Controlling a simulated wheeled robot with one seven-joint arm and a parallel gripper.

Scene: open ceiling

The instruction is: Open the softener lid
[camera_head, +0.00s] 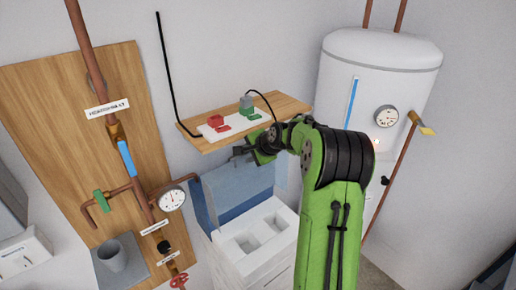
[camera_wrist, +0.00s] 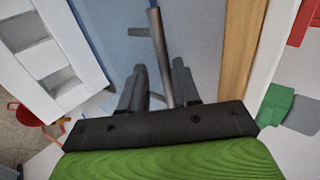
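The softener is a white cabinet (camera_head: 283,222) with open compartments in its top, also at upper left in the wrist view (camera_wrist: 88,35). Its pale blue lid (camera_head: 238,182) stands raised at the back, above the compartments. In the wrist view the lid (camera_wrist: 203,32) fills the area behind my fingers. A grey bar handle (camera_wrist: 157,35) stands off the lid. My gripper (camera_wrist: 160,70) is open, with one finger on each side of the handle and gaps showing beside the bar. In the head view my gripper (camera_head: 240,153) is at the lid's top edge, partly hidden by my arm.
A wooden shelf (camera_head: 190,142) with red and green items is just above my gripper. A white boiler (camera_head: 345,95) hangs to the right. Copper pipes, a gauge (camera_head: 172,200) and a grey cup (camera_head: 112,256) are at the left.

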